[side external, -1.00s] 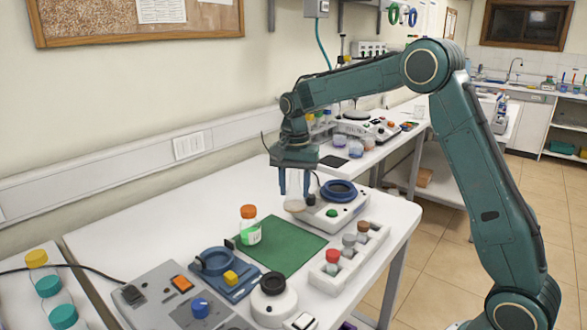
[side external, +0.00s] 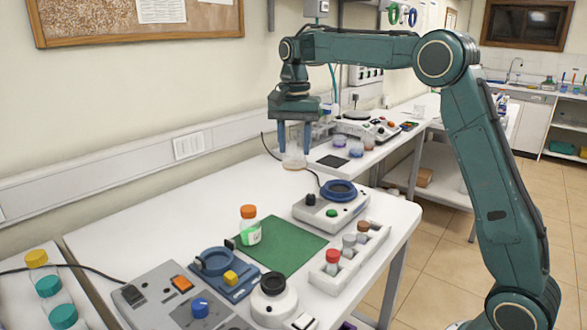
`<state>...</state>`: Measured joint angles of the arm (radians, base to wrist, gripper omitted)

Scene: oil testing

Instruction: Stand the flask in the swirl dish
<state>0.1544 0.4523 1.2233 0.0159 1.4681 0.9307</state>
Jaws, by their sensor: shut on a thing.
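My gripper (side external: 294,145) is shut on a clear glass flask (side external: 294,160) and holds it upright in the air, above the back of the white table. The flask is see-through, so its contents are hard to make out. A grey device with a black knob, a green button and a round blue dish (side external: 338,190) stands on the table, below and to the right of the flask. Another blue round holder (side external: 214,262) with a yellow block sits at the front left. I cannot tell for sure which of the two is the swirl dish.
An orange-capped bottle with green liquid (side external: 249,226) stands at the edge of a green mat (side external: 280,252). A white rack (side external: 350,262) holds several capped vials. A grey control box (side external: 175,297) and a round white device (side external: 273,302) are in front. The table's back left is clear.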

